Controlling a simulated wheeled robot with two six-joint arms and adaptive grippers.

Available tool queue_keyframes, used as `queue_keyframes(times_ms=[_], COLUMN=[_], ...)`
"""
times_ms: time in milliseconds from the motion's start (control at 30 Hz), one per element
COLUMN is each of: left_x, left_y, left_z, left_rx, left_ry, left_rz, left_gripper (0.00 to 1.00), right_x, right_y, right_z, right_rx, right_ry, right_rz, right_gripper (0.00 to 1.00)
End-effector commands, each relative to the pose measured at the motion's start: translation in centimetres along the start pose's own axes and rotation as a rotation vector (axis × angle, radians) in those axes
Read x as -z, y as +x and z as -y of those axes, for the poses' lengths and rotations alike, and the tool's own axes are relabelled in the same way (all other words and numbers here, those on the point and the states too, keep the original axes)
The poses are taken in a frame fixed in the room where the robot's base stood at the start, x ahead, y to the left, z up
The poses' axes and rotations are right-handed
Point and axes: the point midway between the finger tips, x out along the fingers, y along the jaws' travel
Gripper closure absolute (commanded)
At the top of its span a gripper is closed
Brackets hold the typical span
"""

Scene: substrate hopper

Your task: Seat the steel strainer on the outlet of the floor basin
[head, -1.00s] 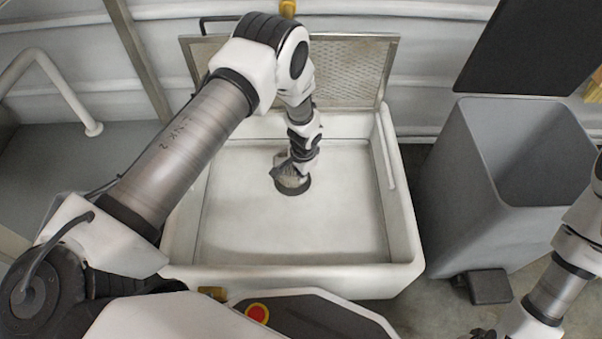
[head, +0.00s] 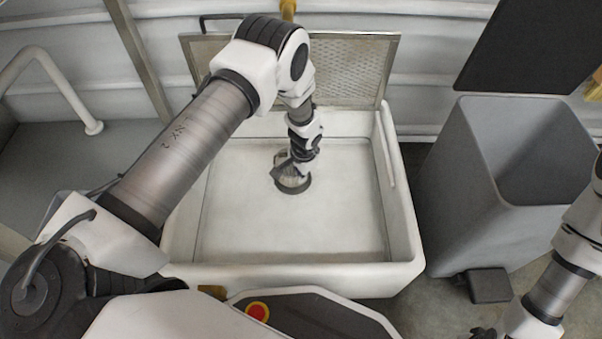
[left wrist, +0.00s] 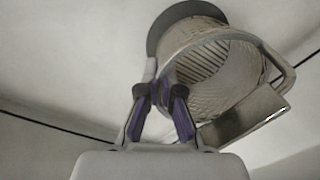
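The steel strainer (left wrist: 215,75) is a perforated basket with a loop handle and a flat plate at its rim. It stands at the dark round outlet (left wrist: 170,20) in the white floor basin (head: 400,225). In the head view the strainer (head: 290,179) looks nearly upright over the outlet (head: 294,189), partly hidden by my wrist. I cannot tell whether it is fully down. My left gripper (left wrist: 160,76) has its fingertips closed together at the strainer's rim; it also shows in the head view (head: 288,165). My right gripper (head: 482,333) is barely visible at the bottom edge.
A perforated metal grate (head: 345,60) stands upright along the basin's back edge. A grey bin (head: 455,190) with a raised dark lid (head: 530,45) and a pedal (head: 488,285) stands to the right. The rest of the basin floor is clear.

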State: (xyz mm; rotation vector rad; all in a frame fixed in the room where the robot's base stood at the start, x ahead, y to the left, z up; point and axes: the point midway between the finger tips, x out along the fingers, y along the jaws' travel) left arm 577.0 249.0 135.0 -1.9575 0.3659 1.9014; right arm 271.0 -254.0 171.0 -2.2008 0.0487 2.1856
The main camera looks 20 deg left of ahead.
Motion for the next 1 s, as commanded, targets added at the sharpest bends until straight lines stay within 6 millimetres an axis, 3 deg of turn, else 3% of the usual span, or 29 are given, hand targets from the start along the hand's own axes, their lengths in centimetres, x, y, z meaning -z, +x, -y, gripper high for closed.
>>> queue_keyframes(times_ms=[1000], left_x=[0.0], left_y=[1.8], left_z=[-0.1], left_rx=[0.0], left_ry=[0.0], left_rz=[-0.001], left_gripper=[1.0], right_x=[0.0], right_y=[1.0], right_z=[0.0], right_rx=[0.0], right_ry=[0.0], right_rz=[0.0], right_gripper=[1.0])
